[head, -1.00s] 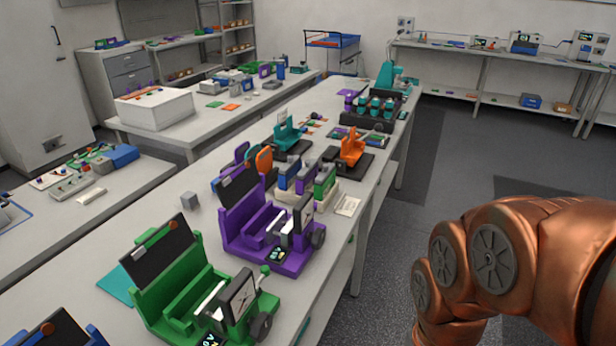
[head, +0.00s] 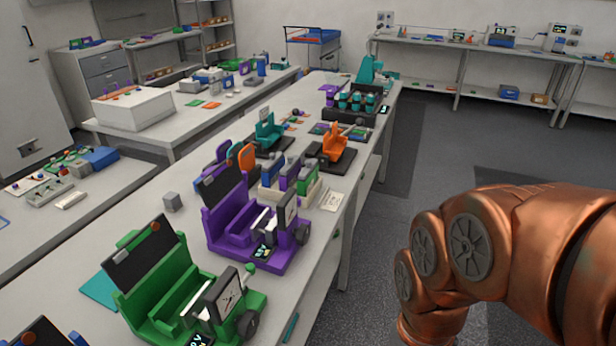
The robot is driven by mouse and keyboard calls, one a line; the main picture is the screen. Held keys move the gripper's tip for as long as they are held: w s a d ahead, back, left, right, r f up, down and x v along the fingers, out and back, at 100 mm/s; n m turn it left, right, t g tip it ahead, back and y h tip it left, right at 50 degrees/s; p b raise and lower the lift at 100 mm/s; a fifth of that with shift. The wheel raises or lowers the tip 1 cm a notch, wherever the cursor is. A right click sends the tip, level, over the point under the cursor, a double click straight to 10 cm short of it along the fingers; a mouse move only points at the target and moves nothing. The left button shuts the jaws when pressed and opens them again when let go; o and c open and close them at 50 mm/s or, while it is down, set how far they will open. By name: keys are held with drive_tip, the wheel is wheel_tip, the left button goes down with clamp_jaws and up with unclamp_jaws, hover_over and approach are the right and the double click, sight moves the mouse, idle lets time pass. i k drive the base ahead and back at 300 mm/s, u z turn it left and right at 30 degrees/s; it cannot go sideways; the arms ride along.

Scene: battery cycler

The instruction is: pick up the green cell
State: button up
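The green cell (head: 307,188) appears as a small upright green block with a dark top. It stands at the right end of a short row in a pale rack (head: 328,202) on the long centre table. A purple cell (head: 288,178) and a blue cell (head: 270,171) stand to its left. Its lower part is hidden by the rack and the purple fixture. My copper arm fills the lower right, over the aisle, well apart from the cell. My gripper is out of view.
A purple fixture (head: 225,230) and a green fixture (head: 160,290) stand nearer on the table. Orange (head: 332,143) and teal (head: 268,132) fixtures stand behind the rack. A white card (head: 332,200) lies at the right edge. The grey aisle floor (head: 385,225) is clear.

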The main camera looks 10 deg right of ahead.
sight(303, 187)
drive_tip(key=z, duration=1.2)
drive_tip(key=i, duration=1.1)
drive_tip(key=u, duration=2.75)
